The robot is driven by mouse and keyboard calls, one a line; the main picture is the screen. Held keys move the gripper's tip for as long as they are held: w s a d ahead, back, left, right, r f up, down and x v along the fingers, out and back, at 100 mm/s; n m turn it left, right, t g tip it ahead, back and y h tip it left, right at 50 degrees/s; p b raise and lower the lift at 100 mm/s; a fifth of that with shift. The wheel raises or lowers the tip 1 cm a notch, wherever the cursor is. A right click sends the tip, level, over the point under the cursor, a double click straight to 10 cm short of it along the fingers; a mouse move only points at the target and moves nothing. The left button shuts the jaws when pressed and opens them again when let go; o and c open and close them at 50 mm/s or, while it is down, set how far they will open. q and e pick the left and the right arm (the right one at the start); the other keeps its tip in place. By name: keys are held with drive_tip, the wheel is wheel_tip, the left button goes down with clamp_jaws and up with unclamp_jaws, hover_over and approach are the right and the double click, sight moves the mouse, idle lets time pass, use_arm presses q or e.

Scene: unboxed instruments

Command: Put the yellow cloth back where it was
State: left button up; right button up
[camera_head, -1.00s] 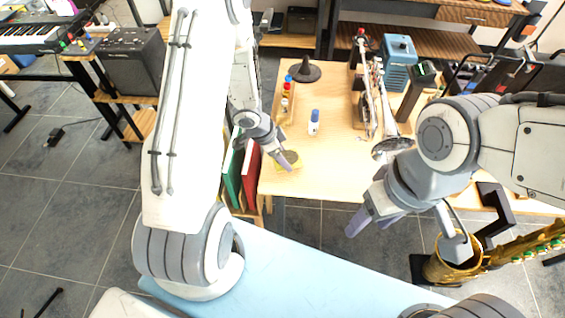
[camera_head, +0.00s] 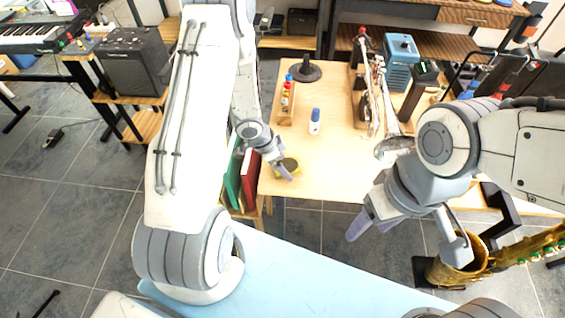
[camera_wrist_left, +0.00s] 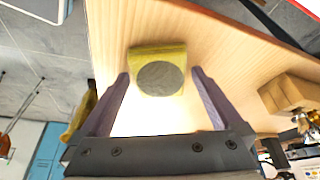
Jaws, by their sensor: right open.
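The yellow cloth (camera_wrist_left: 146,56) is a small square pad with a dark grey round disc (camera_wrist_left: 161,78) on it. It shows near the front left of the wooden table in the head view, partly covered by my left gripper (camera_head: 285,171). In the left wrist view, my left gripper (camera_wrist_left: 161,80) has its two fingers spread, with the cloth in line with the gap between them. I cannot tell how far above the table the fingertips are. My right gripper (camera_head: 362,222) is open and empty, in front of the table's near edge.
A white bottle with a blue cap (camera_head: 314,121), a small rack of bottles (camera_head: 287,103) and a dark round stand (camera_head: 304,72) are on the table (camera_head: 325,165). A silver instrument (camera_head: 375,110) lies to the right. Red and green folders (camera_head: 250,177) stand below the left edge.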

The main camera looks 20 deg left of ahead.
use_arm(q)
drive_tip(key=shift+a+r+p, duration=0.1)
drive_tip(key=shift+r+p, duration=0.2)
drive_tip(key=shift+r, duration=0.25)
drive_tip(key=p+v, duration=0.5)
drive_tip(key=v, duration=0.6)
drive_tip(key=d+r+n+t+y, duration=0.2)
drive_tip(key=d+r+y, duration=0.4)
drive_tip(key=r, duration=0.7)
drive_tip(key=s+d+r+g+h, duration=0.1)
drive_tip(key=s+d+r+g, duration=0.1)
drive_tip(key=s+d, duration=0.4)
drive_tip(key=s+d+r+n+g+h, duration=0.1)
drive_tip(key=s+d+r, duration=0.4)
drive_tip(key=s, duration=0.9)
drive_tip(key=shift+s+d+r+g+h, duration=0.25)
drive_tip(key=shift+d+g+h, duration=0.45)
drive_tip(key=shift+g, duration=0.2)
